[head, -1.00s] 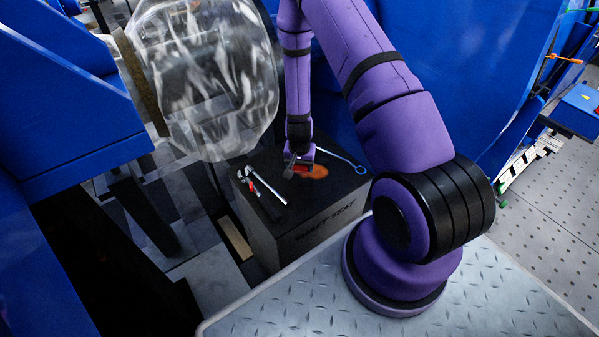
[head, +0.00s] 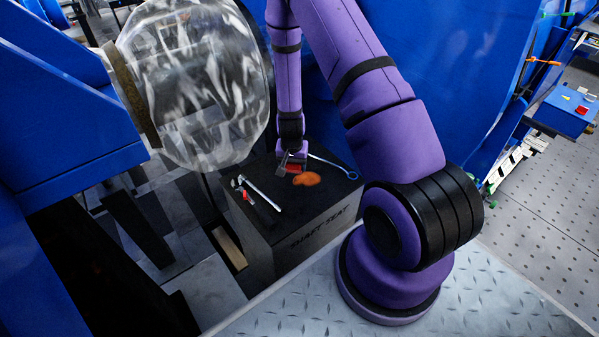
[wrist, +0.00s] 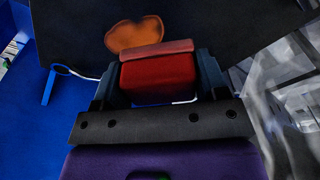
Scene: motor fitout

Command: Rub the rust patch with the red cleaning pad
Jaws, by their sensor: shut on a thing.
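The red cleaning pad (head: 293,169) is held between the fingers of my gripper (head: 290,160), over the top of the dark block marked SHAFT SEAT (head: 332,187). In the wrist view, the pad (wrist: 158,78) sits between both fingers of the gripper (wrist: 158,82), with a paler pink strip along its far edge. The orange-brown rust patch (head: 307,179) is on the block top, just in front and right of the pad. In the wrist view, the patch (wrist: 135,34) lies just beyond the pad's far edge. I cannot tell if the pad touches the block.
An adjustable wrench (head: 262,195) and a red-handled tool (head: 246,194) lie on the block's left side. A blue-ended wrench (head: 335,166) lies at the back right. A large clear rounded housing (head: 195,85) hangs close on the left. Blue panels (head: 460,60) stand behind.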

